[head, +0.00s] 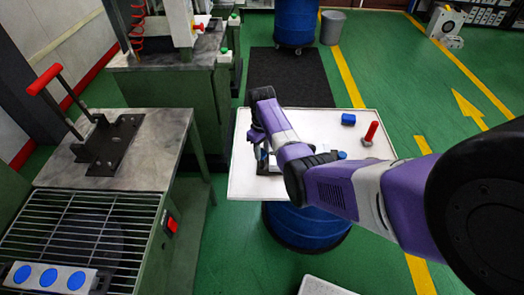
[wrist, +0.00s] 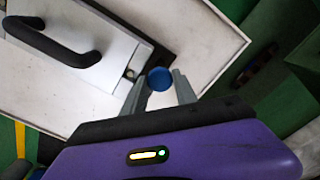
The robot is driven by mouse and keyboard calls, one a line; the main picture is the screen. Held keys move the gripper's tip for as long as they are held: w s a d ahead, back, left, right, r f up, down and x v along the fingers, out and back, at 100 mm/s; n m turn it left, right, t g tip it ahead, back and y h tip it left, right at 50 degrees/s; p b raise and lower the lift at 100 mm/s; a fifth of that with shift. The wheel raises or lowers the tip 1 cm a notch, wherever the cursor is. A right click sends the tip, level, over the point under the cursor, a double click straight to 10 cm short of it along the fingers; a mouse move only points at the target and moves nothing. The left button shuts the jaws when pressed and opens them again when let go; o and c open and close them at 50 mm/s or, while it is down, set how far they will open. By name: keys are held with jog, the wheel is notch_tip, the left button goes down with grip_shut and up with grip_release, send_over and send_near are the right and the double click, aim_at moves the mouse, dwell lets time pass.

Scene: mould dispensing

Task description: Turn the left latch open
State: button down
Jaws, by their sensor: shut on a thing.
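A flat grey mould (wrist: 95,60) with a black arched handle (wrist: 55,42) lies on a white tabletop. A round blue latch knob (wrist: 160,76) stands at its corner in the wrist view. My gripper (wrist: 159,82) has one finger on each side of this knob and is shut on it. How far the latch is turned cannot be told. In the head view, my arm covers most of the mould, and only a grey part (head: 264,160) shows beside it. A blue spot (head: 341,155) shows right of my arm; what it belongs to is unclear.
The white tabletop (head: 240,180) rests on a blue barrel (head: 305,228). A blue block (head: 348,119) and a red-handled piece (head: 370,133) stand on its right side. A green bench with a rack (head: 75,215) and red-handled press (head: 105,145) stands left.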

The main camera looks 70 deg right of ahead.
aim_at(262, 153)
jog(key=c, duration=1)
grip_release()
jog(key=shift+o, duration=0.2)
jog(key=shift+r+b, duration=0.55)
jog(key=shift+r, duration=3.4)
